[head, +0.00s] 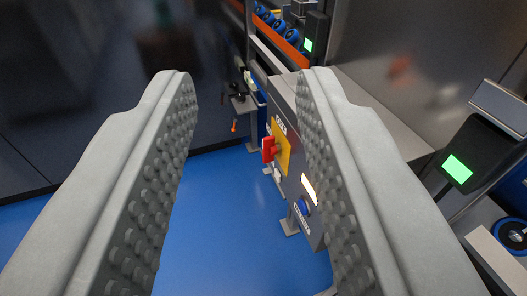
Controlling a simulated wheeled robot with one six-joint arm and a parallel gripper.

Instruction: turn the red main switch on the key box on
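My gripper (248,85) is open and empty, its two grey studded fingers wide apart in the foreground. The key box (284,99) is a grey box seen at a steep angle between the fingers, beside the right finger. The red main switch (268,149) sticks out from a yellow plate (283,147) on the box's face. It appears between the fingers, closer to the right one, beyond the fingertips and apart from them. The right finger hides part of the box. I cannot read the switch's position marks.
A blue button (303,206) and a lit white panel (309,187) sit below the switch. A dark terminal with a green screen (457,169) stands at the right. A rack with an orange rail (277,45) holds blue rolls behind. Blue floor (215,225) is clear at the left.

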